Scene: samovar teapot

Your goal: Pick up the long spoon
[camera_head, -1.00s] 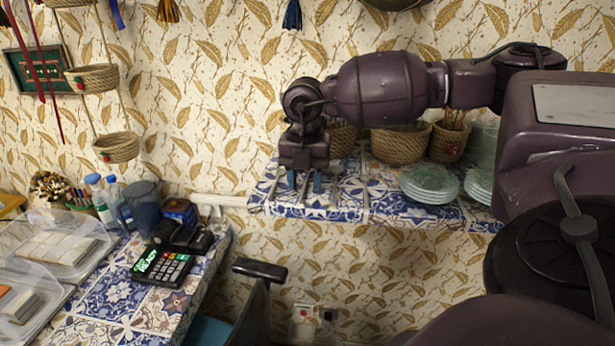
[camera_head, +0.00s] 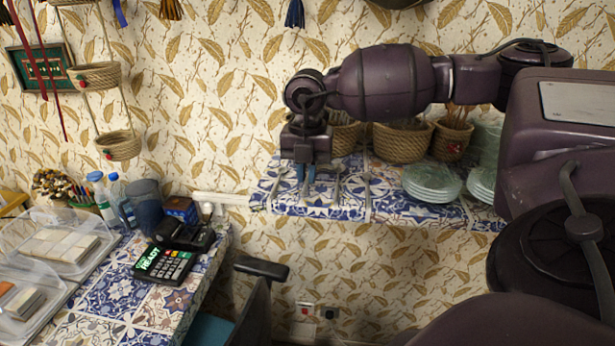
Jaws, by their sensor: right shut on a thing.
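Several thin metal utensils lie side by side on the blue-and-white tiled shelf (camera_head: 390,206), pointing toward its front edge. My right gripper (camera_head: 305,176) points down over the left part of the shelf. Its blue fingertips are shut on one of these utensils, the long spoon (camera_head: 305,190), which shows as a thin grey strip below them. Its upper end is hidden by the gripper, and it looks to be at shelf level. Another utensil (camera_head: 274,190) lies to its left; two more (camera_head: 337,188) (camera_head: 367,188) lie to its right. My left gripper is out of view.
Wicker baskets (camera_head: 403,142) stand behind the utensils against the wall. Stacked glass plates (camera_head: 432,183) are to the right. Lower left, a tiled counter (camera_head: 100,298) holds a card reader (camera_head: 165,263), a jug and bottles. A chair (camera_head: 262,268) stands below the shelf.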

